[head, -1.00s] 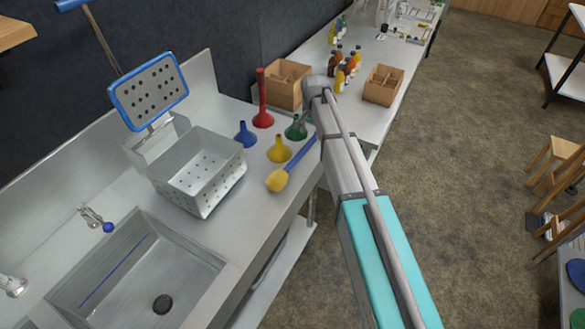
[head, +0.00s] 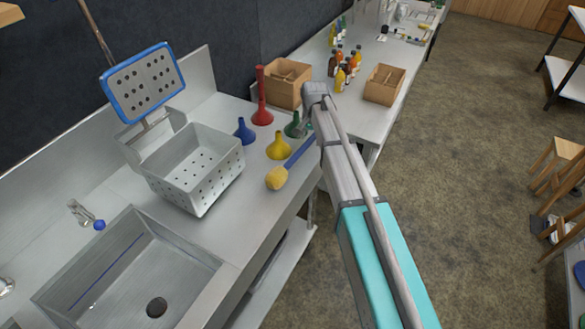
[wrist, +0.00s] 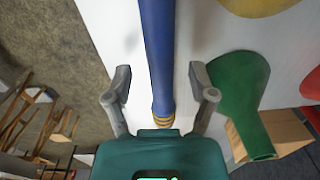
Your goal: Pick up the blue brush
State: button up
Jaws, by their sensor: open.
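The blue brush has a long blue handle (head: 299,152) and a round yellow head (head: 277,178). It lies on the steel counter near its front edge, head towards the near left. My gripper (head: 307,129) is over the handle's far end, partly hidden by my arm in the head view. In the wrist view the blue handle (wrist: 158,50) runs between the two fingers of my open gripper (wrist: 158,76), with a gap on each side. The handle's yellow-striped end is close to the palm. The wrist view does not show the brush head.
A green funnel (wrist: 238,90) stands close beside the right finger in the wrist view. Yellow (head: 279,146), blue (head: 244,132) and red (head: 262,105) funnels stand nearby. A perforated steel basket (head: 195,172) and a sink (head: 130,262) are at left. Wooden boxes (head: 288,84) stand behind.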

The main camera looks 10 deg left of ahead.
jog(key=shift+f, duration=0.35)
dwell(0.4)
grip_shut()
